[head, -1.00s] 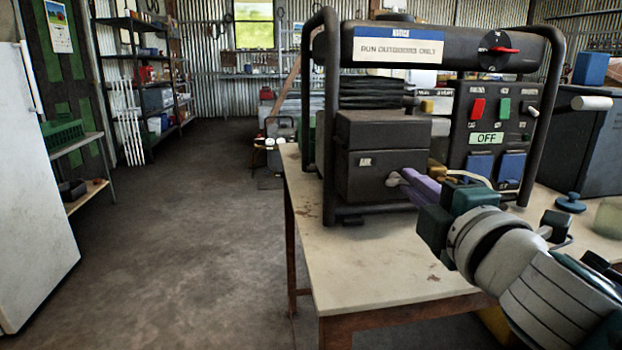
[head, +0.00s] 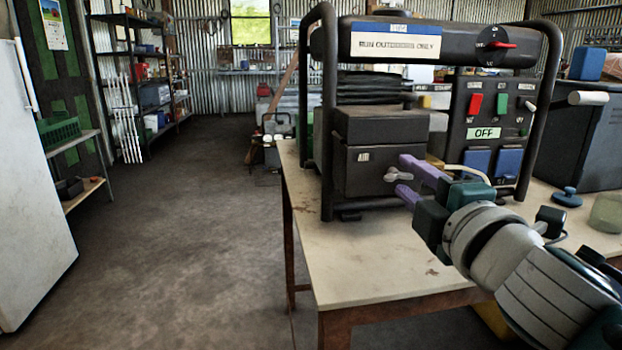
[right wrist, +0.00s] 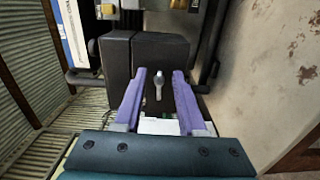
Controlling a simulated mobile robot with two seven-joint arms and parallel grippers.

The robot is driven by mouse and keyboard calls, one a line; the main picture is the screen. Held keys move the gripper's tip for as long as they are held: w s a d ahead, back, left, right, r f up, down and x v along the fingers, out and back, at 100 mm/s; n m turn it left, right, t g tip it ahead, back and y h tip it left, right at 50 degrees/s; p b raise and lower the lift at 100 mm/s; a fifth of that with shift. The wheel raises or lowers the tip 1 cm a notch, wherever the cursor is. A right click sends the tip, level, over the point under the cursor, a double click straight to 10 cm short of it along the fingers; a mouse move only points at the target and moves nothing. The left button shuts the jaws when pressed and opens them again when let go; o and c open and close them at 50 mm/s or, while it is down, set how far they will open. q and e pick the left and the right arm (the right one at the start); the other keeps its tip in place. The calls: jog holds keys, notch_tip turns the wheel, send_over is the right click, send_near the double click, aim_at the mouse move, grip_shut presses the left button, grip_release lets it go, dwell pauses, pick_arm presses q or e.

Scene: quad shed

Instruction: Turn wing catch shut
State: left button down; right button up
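The wing catch (head: 397,174) is a small light-grey knob on the front of the black air box (head: 362,160), below and right of its AIR label. In the right wrist view the catch (right wrist: 158,82) shows between the two purple fingers, beyond or at their tips. My right gripper (head: 408,174) is open, with its purple fingers parted on either side of the catch's line. It comes in from the lower right, and the fingers look clear of the catch. My left gripper is not in view.
The box sits in a black tubular frame (head: 328,110) on a worn table (head: 380,260). A control panel (head: 487,130) with red and green switches and an OFF label is right of it. A blue knob (head: 567,198) lies on the table. Floor at left is clear.

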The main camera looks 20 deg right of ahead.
jog(key=v, duration=1)
jog(key=shift+b, duration=0.3)
notch_tip(320, 180, up, 6)
jog(key=s+d+m+g+h+p, duration=0.25)
jog(key=m+g+p, duration=0.25)
jog(key=m+p, duration=0.45)
jog(key=s+a+r+m+g+y+p, duration=0.2)
jog(key=s+a+r+g+y+p, duration=0.1)
jog(key=s+a+g+p, duration=0.35)
jog(key=s+a+r+m+g+y+p, duration=0.25)
jog(key=s+a+y+p, duration=0.2)
jog(key=s+p, duration=0.4)
notch_tip(320, 180, up, 36)
jog(key=w+p, duration=0.1)
jog(key=p, duration=3.5)
jog(key=shift+n+h, duration=0.4)
